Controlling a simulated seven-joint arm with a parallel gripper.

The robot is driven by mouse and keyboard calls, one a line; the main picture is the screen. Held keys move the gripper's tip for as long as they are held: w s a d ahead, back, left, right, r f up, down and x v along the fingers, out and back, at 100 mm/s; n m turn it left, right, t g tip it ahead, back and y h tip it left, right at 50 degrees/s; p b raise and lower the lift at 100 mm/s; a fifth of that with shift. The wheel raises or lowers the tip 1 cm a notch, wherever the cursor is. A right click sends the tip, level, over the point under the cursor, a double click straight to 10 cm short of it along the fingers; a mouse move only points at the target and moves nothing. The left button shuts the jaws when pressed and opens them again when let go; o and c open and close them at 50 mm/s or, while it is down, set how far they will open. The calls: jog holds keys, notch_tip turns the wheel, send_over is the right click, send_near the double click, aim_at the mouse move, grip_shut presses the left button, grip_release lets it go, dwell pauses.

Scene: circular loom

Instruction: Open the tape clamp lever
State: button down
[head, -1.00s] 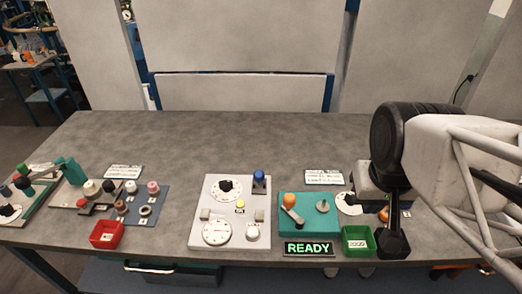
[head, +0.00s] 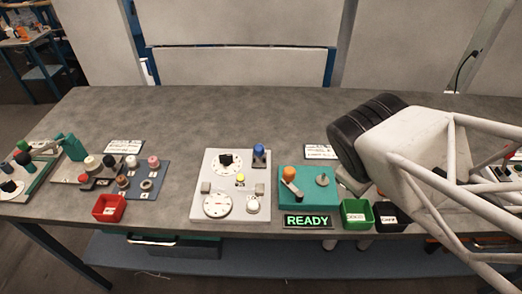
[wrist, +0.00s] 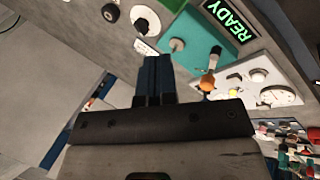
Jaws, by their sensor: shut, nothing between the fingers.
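A teal box (head: 322,178) on the bench carries a short grey lever with an orange ball knob (head: 289,174) and a metal knob (head: 322,180). In the wrist view the orange-knobbed lever (wrist: 207,83) shows to the right of my fingers. No label readably names the tape clamp. My gripper (wrist: 154,58) has its blue fingers together and empty, above the bench and apart from the teal box. In the head view my arm hides it.
A white dial panel (head: 230,202) stands left of the teal box, with the READY sign (head: 307,221) in front. Green (head: 357,214) and black (head: 389,217) bins line the front edge; a red bin (head: 109,208) is farther left. The back of the bench is clear.

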aim_at(259, 151)
jog(key=a+f+n+t+y, duration=0.2)
jog(key=a+n, duration=0.7)
jog(key=n, duration=0.6)
jog(key=w+a+f+n+t+y, duration=0.1)
jog(key=a+f+n+t, duration=0.3)
jog(key=a+n, duration=0.5)
jog(key=shift+n+t+y, duration=0.7)
jog(key=shift+n+y, duration=0.2)
jog(key=shift+n, duration=2.2)
jog(key=shift+w+f, duration=0.1)
jog(key=shift+w, duration=0.15)
jog(key=shift+x, duration=4.7)
jog(key=shift+w, duration=0.35)
jog(key=shift+w+a+r, duration=0.15)
jog(key=shift+w, duration=0.4)
jog(key=shift+w+a+r, duration=0.1)
jog(key=shift+w, duration=0.45)
jog(key=shift+w+a+r, duration=0.15)
jog(key=shift+w, duration=0.4)
